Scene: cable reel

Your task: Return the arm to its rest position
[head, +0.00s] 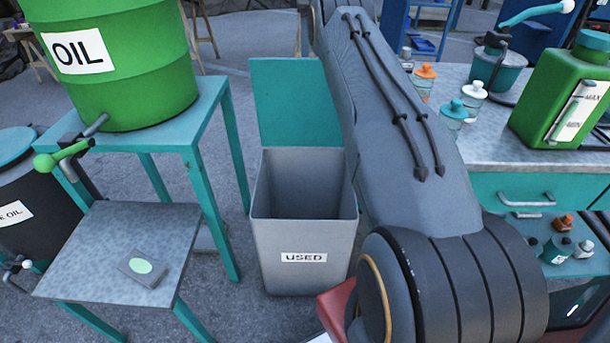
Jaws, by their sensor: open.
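My grey arm (395,130) runs from the lower right up to the top edge of the head view, where it is cut off. A thick ribbed joint of it fills the lower right. My gripper is out of the frame, so what it is near cannot be seen. The arm passes in front of the right side of a grey bin labelled USED (285,240), whose teal lid (295,100) stands open. The part of the bin's inside that shows looks empty.
A green OIL drum (130,75) with a green-handled tap stands on a teal stand (210,105) at left. A low metal shelf (90,240) holds a small grey pad (145,268). At right, a workbench (500,165) carries a green can (560,100) and several small bottles.

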